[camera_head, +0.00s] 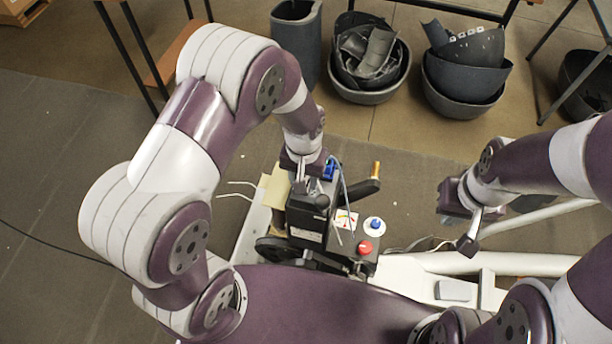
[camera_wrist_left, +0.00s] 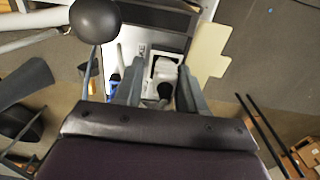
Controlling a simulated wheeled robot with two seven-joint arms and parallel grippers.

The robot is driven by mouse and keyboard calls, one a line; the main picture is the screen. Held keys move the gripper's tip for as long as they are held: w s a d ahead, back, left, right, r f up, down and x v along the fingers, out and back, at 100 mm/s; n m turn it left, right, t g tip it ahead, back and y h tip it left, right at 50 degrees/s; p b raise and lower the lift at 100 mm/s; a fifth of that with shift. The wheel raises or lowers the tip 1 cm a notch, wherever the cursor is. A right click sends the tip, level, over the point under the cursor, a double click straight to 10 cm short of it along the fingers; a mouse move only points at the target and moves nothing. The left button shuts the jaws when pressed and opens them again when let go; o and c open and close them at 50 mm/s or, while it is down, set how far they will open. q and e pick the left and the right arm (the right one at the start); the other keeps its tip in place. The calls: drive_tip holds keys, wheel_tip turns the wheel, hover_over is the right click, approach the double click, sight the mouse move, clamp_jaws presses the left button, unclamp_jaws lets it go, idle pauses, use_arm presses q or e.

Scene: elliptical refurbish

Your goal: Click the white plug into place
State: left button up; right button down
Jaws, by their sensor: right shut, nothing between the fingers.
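A white plug (camera_wrist_left: 166,68) sits in a pale-framed recess of the dark device, seen in the left wrist view between my left fingers. A black round piece (camera_wrist_left: 164,90) is just below it in that view. My left gripper (camera_wrist_left: 160,70) points down at the device with its fingers apart, one on each side of the plug; I cannot tell whether they touch it. In the head view my left gripper (camera_head: 304,178) is over the device (camera_head: 308,215), and the plug is hidden. My right gripper (camera_head: 467,245) is shut and empty, to the right of the device.
A red button (camera_head: 365,248) and a blue button (camera_head: 375,223) are right of the device. A beige board (camera_head: 275,186) stands at its left. A blue connector (camera_head: 330,168) is close to my left gripper. Bins of dark shells (camera_head: 370,95) stand on the floor behind.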

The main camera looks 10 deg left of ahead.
use_arm(q)
drive_tip(key=shift+s+a+f, duration=0.15)
drive_tip(key=shift+s+f, duration=0.1)
drive_tip(key=shift+s, duration=0.1)
use_arm(e)
drive_tip(key=shift+f, duration=0.15)
use_arm(q)
drive_tip(key=r, duration=0.5)
drive_tip(key=shift+w+a+r+b, duration=0.25)
drive_tip(key=shift+w+b, duration=0.1)
wheel_tip(320, 180, up, 8)
drive_tip(key=shift+d+f, duration=0.2)
drive_tip(key=shift+d, duration=0.15)
use_arm(e)
drive_tip(key=shift+w+a+f, duration=0.15)
drive_tip(key=shift+a+f, duration=0.1)
drive_tip(key=shift+f, duration=0.25)
use_arm(q)
drive_tip(key=shift+d, duration=0.1)
drive_tip(key=s+a+f+t, duration=0.1)
drive_tip(key=s+a, duration=0.7)
drive_tip(key=shift+s+f, duration=0.15)
drive_tip(key=shift+s, duration=0.05)
